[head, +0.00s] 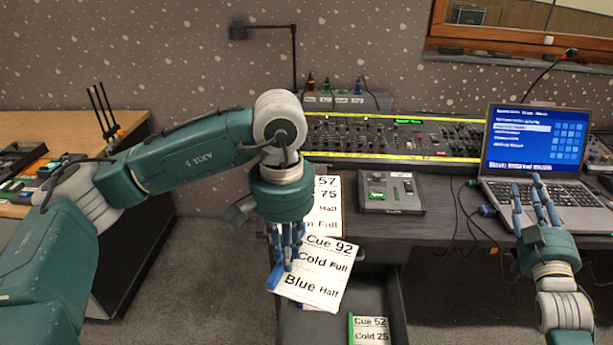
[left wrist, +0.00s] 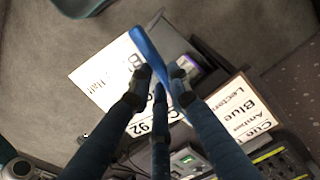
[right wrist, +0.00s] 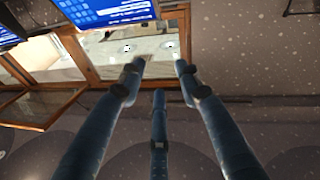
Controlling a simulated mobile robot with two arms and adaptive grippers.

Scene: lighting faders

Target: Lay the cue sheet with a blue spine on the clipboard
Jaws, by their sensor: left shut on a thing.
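A white cue sheet (head: 317,272) reading "Cue 92, Cold Full, Blue Half" has a blue spine (head: 274,276). My left gripper (head: 287,262) is shut on this sheet near its spine and holds it tilted over an open drawer. The sheet (left wrist: 105,75) and spine (left wrist: 150,50) also show in the left wrist view. Another printed sheet (head: 328,205) lies at the desk's front edge behind my left gripper, partly hidden; I cannot clearly tell the clipboard apart from it. My right gripper (head: 535,195) is open and empty in front of the laptop.
The open drawer (head: 400,305) holds a green-spined sheet (head: 370,330) and a purple item, mostly covered. A small fader box (head: 391,192) stands right of the desk sheet. A long mixing console (head: 400,137) and a laptop (head: 540,150) stand behind. Cables hang at the right.

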